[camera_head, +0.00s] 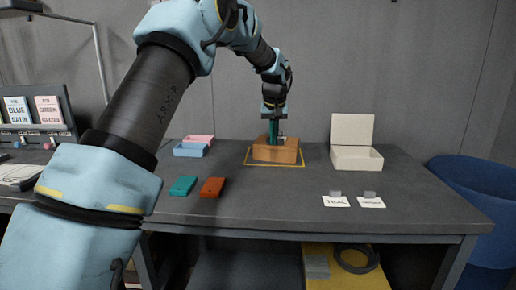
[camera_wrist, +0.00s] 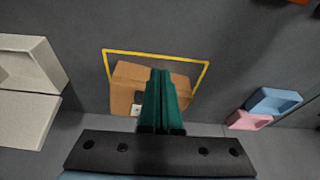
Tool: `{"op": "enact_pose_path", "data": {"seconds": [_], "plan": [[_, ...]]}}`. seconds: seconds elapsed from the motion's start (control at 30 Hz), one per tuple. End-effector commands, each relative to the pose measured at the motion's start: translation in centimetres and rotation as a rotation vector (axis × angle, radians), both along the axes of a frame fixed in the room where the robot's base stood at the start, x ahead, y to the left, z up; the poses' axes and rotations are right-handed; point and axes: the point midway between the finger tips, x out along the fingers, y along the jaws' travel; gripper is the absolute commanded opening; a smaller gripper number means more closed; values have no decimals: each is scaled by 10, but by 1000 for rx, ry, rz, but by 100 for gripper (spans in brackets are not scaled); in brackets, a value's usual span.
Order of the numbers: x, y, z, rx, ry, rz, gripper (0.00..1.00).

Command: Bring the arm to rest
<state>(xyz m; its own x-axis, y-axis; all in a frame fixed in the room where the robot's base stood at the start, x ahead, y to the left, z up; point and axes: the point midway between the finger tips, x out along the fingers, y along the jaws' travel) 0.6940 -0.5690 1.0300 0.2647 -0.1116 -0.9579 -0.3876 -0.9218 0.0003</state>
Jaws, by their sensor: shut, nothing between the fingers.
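My arm reaches out over the dark table from the left in the head view. My gripper (camera_head: 273,134) points down in front of or above an orange-brown box (camera_head: 276,152), which stands inside a yellow outlined square (camera_head: 247,163) on the table. In the wrist view the green fingers of my gripper (camera_wrist: 162,75) lie together with nothing between them. They cover the middle of the box (camera_wrist: 124,90), and a small pale item (camera_wrist: 136,109) shows beside them. Whether the fingers touch the box cannot be told.
An open cream box (camera_head: 357,158) stands to the right. Pink (camera_head: 199,140) and blue (camera_head: 190,150) trays lie to the left. Teal (camera_head: 183,186) and rust (camera_head: 212,187) blocks lie nearer the front edge. Two labelled cards (camera_head: 336,201) lie front right. A blue bin (camera_head: 470,200) stands beyond the table.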

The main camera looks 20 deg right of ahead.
Motion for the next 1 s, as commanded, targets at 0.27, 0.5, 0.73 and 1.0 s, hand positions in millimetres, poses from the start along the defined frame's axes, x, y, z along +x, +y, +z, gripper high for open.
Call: {"op": "enact_pose_path", "data": {"seconds": [0.27,0.5,0.73,1.0], "plan": [[1,34,0,9,8,16,0],[-28,177,-16,31,52,90,0],[-111,313,-42,38,100,190,0],[-213,395,-70,35,140,282,0]]}}
